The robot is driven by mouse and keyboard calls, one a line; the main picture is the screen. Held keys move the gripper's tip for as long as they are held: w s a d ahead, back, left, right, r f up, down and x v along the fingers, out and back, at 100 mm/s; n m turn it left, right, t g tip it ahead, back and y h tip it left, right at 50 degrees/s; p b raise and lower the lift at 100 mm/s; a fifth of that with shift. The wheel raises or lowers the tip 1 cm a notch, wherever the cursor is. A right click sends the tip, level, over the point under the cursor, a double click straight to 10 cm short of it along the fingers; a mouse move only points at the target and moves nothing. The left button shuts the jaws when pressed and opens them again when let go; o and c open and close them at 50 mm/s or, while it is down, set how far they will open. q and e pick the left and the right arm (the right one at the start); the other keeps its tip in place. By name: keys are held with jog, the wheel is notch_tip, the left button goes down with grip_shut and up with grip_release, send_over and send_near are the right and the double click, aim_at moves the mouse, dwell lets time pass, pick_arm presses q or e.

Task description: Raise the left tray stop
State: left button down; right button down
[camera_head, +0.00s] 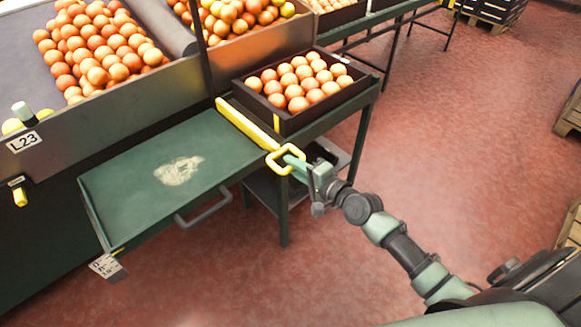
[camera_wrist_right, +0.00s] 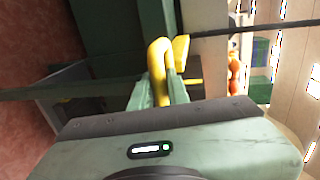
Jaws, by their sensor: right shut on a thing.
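The tray stop is a yellow bar (camera_head: 245,125) with a yellow loop handle (camera_head: 286,159) at its near end. It lies between the green tray (camera_head: 130,175) on the left and the crate of oranges on the right. My right gripper (camera_head: 294,162) is shut on the loop handle. In the right wrist view the yellow handle (camera_wrist_right: 158,65) sits between the two green fingers of my right gripper (camera_wrist_right: 162,90). Part of the loop is hidden by the fingers. My left gripper is not in view.
A dark crate (camera_head: 289,123) of oranges stands on a green table right of the bar. The tray carries a pale worn patch and a grey front handle (camera_head: 204,208).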

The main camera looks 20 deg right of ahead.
jog(key=c, duration=1.4)
grip_release()
jog(key=shift+w+r, duration=0.1)
jog(key=shift+r, duration=0.35)
jog(key=shift+f, duration=0.1)
jog(key=shift+f, duration=0.1)
